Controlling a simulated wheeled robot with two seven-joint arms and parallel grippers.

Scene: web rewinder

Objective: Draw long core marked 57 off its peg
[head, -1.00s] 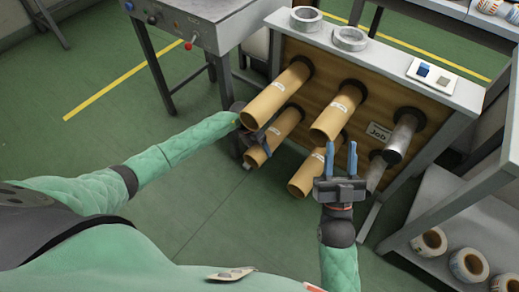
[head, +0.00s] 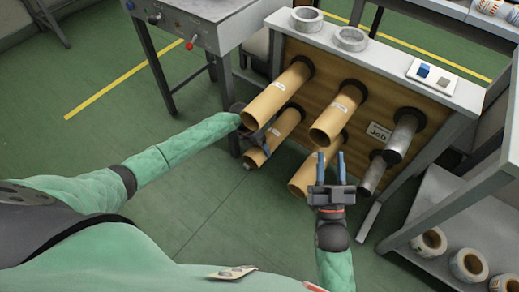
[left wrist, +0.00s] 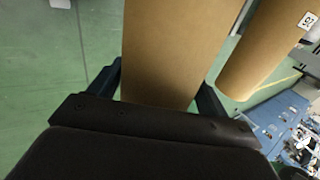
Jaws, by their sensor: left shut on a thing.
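The upper left long core (head: 277,94) is a tan cardboard tube with a white label, too small to read in the head view. The left wrist view shows the held core (left wrist: 175,50) between the fingers. Another core (left wrist: 262,50) there has a label that looks like 57 or 52. My right gripper (head: 331,157) is open and empty, in front of the lower middle core (head: 304,174).
The wooden peg board (head: 351,73) also carries an upper middle core (head: 335,115) and two bare metal pegs (head: 403,137) at the right. Grey rings (head: 351,39) lie on its top shelf. A grey machine (head: 210,25) stands at the left. Green floor is clear in front.

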